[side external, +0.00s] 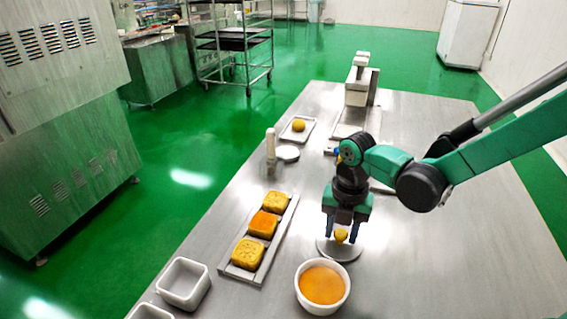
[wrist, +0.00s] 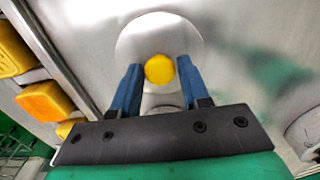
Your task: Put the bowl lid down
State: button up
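The bowl lid (side external: 339,253) is a pale round disc with a yellow knob (side external: 340,235). It is at the steel table, just behind the white bowl (side external: 322,287). My gripper (side external: 343,237) points down at the lid, its two blue fingers on either side of the knob. In the wrist view, the knob (wrist: 159,69) fills the space between the fingertips, and the disc (wrist: 160,30) spreads beyond them. The gripper looks shut on the knob. I cannot tell whether the disc touches the table. The bowl is uncovered and holds orange filling.
A tray (side external: 243,274) with several yellow and orange cakes lies left of the lid. White containers (side external: 183,283) stand at the front left. Farther back are a small tray (side external: 298,129) with a yellow ball and a scale-like device (side external: 361,84). The table's right side is clear.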

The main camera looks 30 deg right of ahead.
aim_at(341, 233)
jog(key=shift+o, duration=1.2)
jog(key=shift+r, duration=0.1)
notch_tip(341, 233, up, 11)
jog(key=s+d+m+t, duration=0.2)
jog(key=d+m+t, duration=0.1)
jog(key=m, duration=1)
jog(key=s+d+r+m+t, duration=0.1)
jog(key=s+d+m+t, duration=0.2)
jog(key=m, duration=1.1)
jog(key=shift+s+d+t, duration=0.35)
jog(key=shift+d+t, duration=0.25)
jog(key=shift+d, duration=0.1)
